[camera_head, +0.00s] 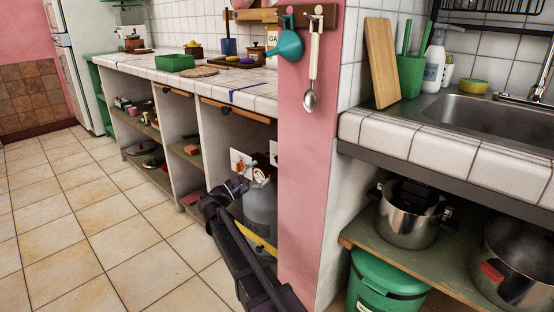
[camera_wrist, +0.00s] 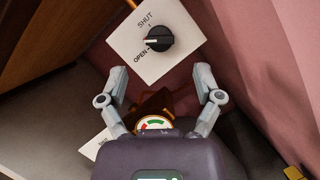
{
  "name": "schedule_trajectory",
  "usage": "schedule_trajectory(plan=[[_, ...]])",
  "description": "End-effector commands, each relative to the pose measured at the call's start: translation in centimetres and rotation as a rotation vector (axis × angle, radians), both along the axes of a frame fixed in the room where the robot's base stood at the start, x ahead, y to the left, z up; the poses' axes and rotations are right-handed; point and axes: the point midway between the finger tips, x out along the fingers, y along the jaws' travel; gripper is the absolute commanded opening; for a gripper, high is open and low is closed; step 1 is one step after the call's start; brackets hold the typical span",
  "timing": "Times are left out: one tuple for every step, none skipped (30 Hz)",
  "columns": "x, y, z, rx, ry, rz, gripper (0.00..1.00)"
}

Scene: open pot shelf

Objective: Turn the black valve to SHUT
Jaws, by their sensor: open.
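In the wrist view, the black valve (camera_wrist: 160,38) is a round knob on a white plate (camera_wrist: 180,58) marked SHUT and OPEN. A white mark shows on the knob's left side, near the OPEN end of the scale. My gripper (camera_wrist: 160,76) is open and empty, its two fingers spread below the plate and apart from the knob. In the head view, my gripper (camera_head: 238,187) is in the open bay under the tiled counter, beside the pink pillar. White plates show there, but I cannot make out the black knob.
A grey cylinder (camera_head: 260,210) stands in the bay behind my gripper. A red-and-green gauge (camera_wrist: 153,124) shows between the fingers in the wrist view. The pink pillar (camera_head: 305,170) edges the bay on the right. The tiled floor (camera_head: 110,230) is clear on the left.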

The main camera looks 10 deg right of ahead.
Motion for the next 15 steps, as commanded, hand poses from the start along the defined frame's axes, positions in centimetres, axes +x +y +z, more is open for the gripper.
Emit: schedule_trajectory(plan=[[0.3,-0.8,0.5,0.000,-0.001,-0.003,0.84],[0.5,-1.3,0.6,0.000,-0.001,-0.003,0.84],[0.7,-1.8,0.8,0.000,0.000,-0.001,0.84],[0.9,-2.2,1.0,0.000,0.000,-0.001,0.84],[1.0,-2.6,1.1,0.000,0.000,-0.001,0.84],[1.2,-3.1,1.3,0.000,-0.001,-0.003,0.84],[1.4,-3.5,1.4,0.000,-0.001,-0.003,0.84],[1.5,-3.8,1.5,0.000,0.000,-0.001,0.84],[1.7,-4.2,1.6,0.000,0.000,-0.001,0.84],[1.8,-4.5,1.7,0.000,0.000,-0.001,0.84],[1.9,-4.8,1.8,0.000,0.000,-0.001,0.84],[2.1,-5.2,1.9,-0.001,-0.001,-0.002,0.84],[2.2,-5.4,2.0,0.000,0.000,-0.001,0.84],[2.2,-5.6,2.0,0.000,0.000,-0.001,0.84],[2.3,-5.8,2.1,-0.001,0.000,-0.001,0.84]])
